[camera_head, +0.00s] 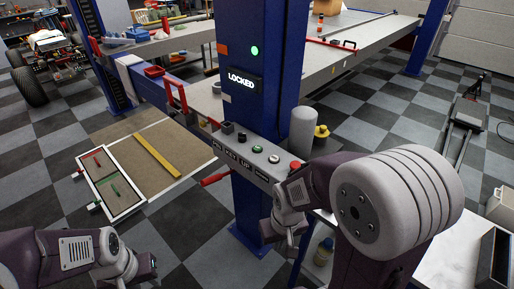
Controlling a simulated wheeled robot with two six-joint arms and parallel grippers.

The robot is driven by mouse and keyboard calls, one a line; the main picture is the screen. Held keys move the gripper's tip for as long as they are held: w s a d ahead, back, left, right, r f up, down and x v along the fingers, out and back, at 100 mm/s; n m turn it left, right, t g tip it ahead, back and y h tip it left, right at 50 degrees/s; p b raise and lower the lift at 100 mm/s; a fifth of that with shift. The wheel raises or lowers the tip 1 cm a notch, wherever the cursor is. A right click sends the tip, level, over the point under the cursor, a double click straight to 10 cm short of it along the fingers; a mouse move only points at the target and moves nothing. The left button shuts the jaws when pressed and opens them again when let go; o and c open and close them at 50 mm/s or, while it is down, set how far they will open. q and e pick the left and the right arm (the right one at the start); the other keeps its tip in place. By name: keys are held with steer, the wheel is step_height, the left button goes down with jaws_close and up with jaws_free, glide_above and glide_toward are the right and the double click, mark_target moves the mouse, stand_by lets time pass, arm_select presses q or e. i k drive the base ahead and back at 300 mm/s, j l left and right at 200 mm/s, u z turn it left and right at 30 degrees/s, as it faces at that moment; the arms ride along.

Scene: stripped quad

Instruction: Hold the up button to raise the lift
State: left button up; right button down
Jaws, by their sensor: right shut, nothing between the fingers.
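The control box (232,142) juts from the blue lift post (262,90). Its top carries a black button (241,136), a green button (257,148), a pale grey button (273,158) and a red mushroom button (295,165). Labels on its front are small, so I cannot tell for sure which button is up. A display on the post reads LOCKED (241,82), with a green lamp (254,50) lit above it. My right gripper (289,240) is shut and empty, below the box's right end and apart from the buttons. My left gripper (146,268) is low at left, its jaws unclear.
A grey cylinder (302,130) stands behind the buttons. The lift platform (335,62) extends to the back right. A tray with tools (111,180) lies on the checkered floor at left.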

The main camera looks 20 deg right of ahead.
mark_target(256, 148)
steer(key=i+j+z, duration=0.15)
steer(key=z, duration=0.3)
steer(key=i+j+z, duration=0.25)
steer(key=z, duration=0.15)
steer(key=i+j+z, duration=0.2)
steer(key=z, duration=0.25)
steer(key=i+j+z, duration=0.1)
steer(key=j+z, duration=1)
steer(key=z, duration=0.2)
steer(key=i+j, duration=0.05)
